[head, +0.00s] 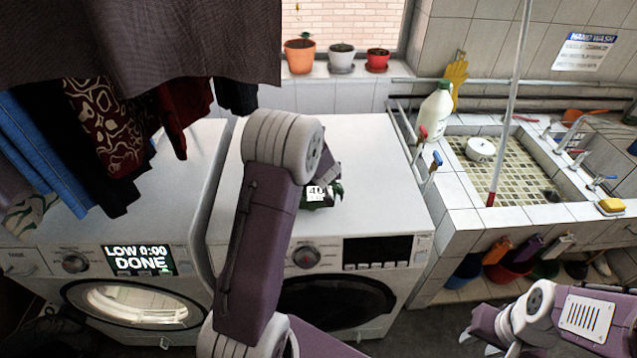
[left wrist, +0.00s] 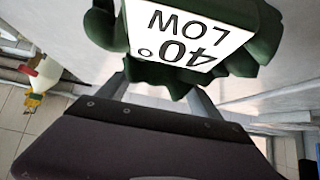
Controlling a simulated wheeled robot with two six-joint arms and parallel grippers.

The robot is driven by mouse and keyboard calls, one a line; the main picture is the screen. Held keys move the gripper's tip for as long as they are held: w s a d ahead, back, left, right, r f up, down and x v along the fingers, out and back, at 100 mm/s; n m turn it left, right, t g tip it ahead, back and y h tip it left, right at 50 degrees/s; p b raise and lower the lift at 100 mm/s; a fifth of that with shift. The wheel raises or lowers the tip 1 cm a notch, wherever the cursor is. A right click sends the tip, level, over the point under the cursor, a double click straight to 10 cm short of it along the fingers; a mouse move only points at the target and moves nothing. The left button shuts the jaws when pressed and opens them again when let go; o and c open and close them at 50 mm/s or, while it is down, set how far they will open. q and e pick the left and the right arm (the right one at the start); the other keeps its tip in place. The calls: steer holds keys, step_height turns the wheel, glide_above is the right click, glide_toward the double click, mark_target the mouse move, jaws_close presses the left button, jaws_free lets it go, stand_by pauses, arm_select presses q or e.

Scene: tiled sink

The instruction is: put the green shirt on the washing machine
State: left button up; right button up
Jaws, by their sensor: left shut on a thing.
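A dark green bundled shirt (head: 334,190) with a white label reading "40° LOW" shows over the top of the right white washing machine (head: 375,160). In the left wrist view the shirt (left wrist: 262,45) fills the upper middle, its label upside down. My left gripper (left wrist: 162,92) is shut on it. In the head view my left arm hides that gripper and part of the shirt. I cannot tell whether the shirt touches the machine top. My right gripper (head: 488,343) is open and empty at the lower right, in front of the sink.
A second white machine (head: 175,185) at left shows "LOW 0:00 DONE". Clothes (head: 105,115) hang above it. A tiled sink (head: 460,190) stands right, with a white bottle (head: 435,112) at its left corner. Plant pots (head: 341,58) line the sill. The right machine's top is mostly clear.

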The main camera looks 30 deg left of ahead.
arm_select(q)
steer(key=f+b, duration=0.1)
steer(key=f, duration=0.2)
steer(key=shift+s+d+f+b, duration=0.15)
steer(key=shift+s+f+b, duration=0.1)
steer(key=shift+b, duration=0.15)
steer(key=shift+w+f, duration=0.2)
steer(key=shift+w, duration=0.15)
steer(key=shift+f, duration=0.15)
steer(key=o, duration=1.3)
steer(key=shift+s, duration=0.2)
steer(key=shift+o, duration=1.1)
steer(key=shift+w, duration=0.1)
